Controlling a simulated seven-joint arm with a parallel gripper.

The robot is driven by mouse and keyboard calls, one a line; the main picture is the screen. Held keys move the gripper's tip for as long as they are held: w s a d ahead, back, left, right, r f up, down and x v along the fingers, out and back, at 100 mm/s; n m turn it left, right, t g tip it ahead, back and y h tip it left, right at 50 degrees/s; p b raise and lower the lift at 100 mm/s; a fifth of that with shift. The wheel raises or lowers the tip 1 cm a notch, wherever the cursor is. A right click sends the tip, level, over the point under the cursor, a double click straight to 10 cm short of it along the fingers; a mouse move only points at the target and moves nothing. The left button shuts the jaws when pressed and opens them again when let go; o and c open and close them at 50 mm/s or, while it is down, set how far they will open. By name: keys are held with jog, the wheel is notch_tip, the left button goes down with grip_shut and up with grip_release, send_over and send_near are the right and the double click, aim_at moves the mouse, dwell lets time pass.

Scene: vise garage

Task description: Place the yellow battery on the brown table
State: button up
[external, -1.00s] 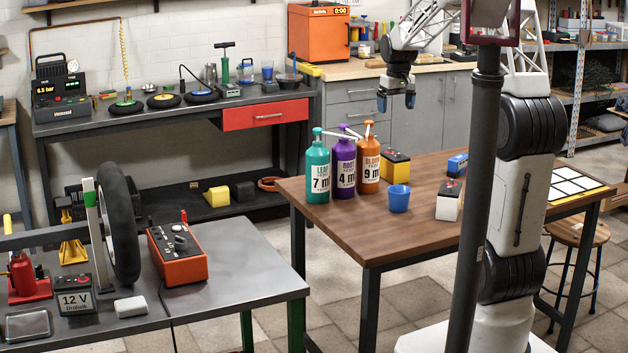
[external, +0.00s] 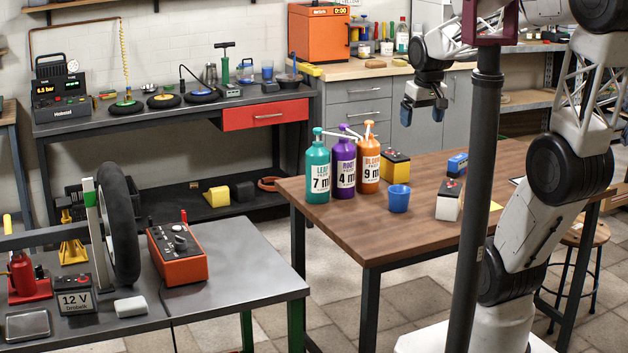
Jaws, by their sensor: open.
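The yellow battery (external: 397,167), a box with a dark top, stands on the brown table (external: 400,236) near its back edge. It is behind the blue cup and right of the orange pump bottle. My gripper (external: 423,113) is open and empty, with blue fingertips, in the air above and beyond the battery, slightly to its right in the picture. The gap between gripper and battery is clear.
On the brown table stand teal (external: 317,172), purple (external: 343,168) and orange (external: 369,165) pump bottles, a blue cup (external: 398,198), a white battery (external: 449,200) and a blue box (external: 457,163). A dark post (external: 479,180) blocks part of the view. The table's front left is bare.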

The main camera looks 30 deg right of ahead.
jog(key=s+a+f, duration=0.2)
jog(key=s, duration=0.8)
jog(key=shift+f, duration=0.3)
